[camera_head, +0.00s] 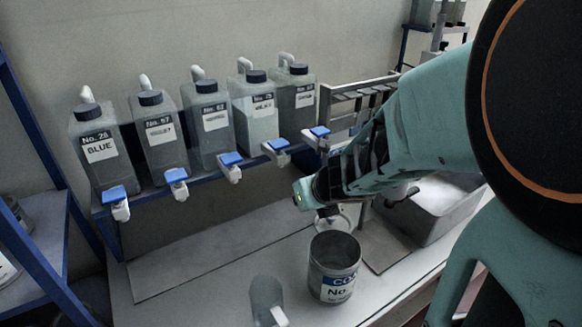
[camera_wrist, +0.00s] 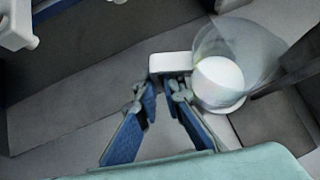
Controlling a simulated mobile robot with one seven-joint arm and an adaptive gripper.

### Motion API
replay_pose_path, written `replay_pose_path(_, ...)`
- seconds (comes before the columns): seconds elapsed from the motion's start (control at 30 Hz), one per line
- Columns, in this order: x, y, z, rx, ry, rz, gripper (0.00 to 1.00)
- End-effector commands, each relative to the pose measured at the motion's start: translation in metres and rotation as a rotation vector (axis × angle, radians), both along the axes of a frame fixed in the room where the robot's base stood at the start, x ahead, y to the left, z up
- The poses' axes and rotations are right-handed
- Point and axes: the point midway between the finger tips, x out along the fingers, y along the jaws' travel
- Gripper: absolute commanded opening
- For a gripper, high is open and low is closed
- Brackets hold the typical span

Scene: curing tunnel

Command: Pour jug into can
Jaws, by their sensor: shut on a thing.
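My gripper (camera_head: 322,208) is behind the can in the head view. In the wrist view its blue fingers (camera_wrist: 167,88) are shut on the white handle of a clear jug (camera_wrist: 243,42). A white round patch shows in the jug; I cannot tell if it is liquid. In the head view only a pale part of this jug (camera_head: 335,221) shows below my gripper, and I cannot tell whether it touches the bench. The open grey metal can (camera_head: 325,284), with a blue and white label, stands upright on the bench in front of it.
Another translucent jug (camera_head: 265,295) with a white handle is at the bench's front. Several labelled bottles, such as BLUE (camera_head: 97,150), stand on a blue shelf with blue-and-white taps (camera_head: 230,168) below. A grey basin (camera_head: 440,210) is at right. Bare bench (camera_head: 190,277) lies left.

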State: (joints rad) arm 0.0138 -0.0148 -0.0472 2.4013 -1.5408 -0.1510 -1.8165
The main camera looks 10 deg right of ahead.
Motion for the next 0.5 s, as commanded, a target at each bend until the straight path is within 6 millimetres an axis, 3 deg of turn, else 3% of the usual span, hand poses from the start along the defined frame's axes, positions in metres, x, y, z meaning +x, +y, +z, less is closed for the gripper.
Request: replay_pose_path(0.5,0.012,-0.009,0.017,0.017,-0.013,-0.373,0.0)
